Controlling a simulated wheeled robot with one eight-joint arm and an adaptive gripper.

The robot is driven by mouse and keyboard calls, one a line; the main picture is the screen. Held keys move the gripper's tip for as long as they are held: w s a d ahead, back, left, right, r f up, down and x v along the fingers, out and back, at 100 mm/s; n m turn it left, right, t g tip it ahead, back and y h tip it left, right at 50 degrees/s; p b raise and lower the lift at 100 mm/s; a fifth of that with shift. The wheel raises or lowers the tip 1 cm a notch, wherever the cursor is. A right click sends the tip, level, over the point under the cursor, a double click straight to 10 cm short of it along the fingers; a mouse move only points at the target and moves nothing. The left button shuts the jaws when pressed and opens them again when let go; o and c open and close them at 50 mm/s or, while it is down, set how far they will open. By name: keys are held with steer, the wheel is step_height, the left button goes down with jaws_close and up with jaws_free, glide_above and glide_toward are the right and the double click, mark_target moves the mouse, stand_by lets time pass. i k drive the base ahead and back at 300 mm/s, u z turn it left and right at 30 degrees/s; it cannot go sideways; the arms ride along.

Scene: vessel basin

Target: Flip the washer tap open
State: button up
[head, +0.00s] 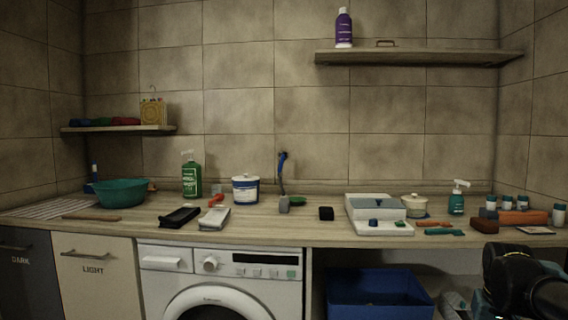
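No part is clearly recognisable as the washer tap. A small red piece (216,200) lies beside a small grey block (216,188) on the counter above the washer; whether it is a tap lever is too small to tell. A thin upright piece with a blue top (282,162) stands by the wall to the right. The white washing machine (220,262) is under the counter, with a round knob (210,265) and a dark display. My dark arm shows at the lower right, far from these things. My gripper's fingers cannot be made out there.
A shelf (420,57) hangs at upper right.

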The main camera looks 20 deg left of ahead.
mark_target(282, 158)
steer(key=k, duration=1)
steer(key=u, duration=0.65)
steer(key=i, duration=0.85)
steer(key=u, duration=0.05)
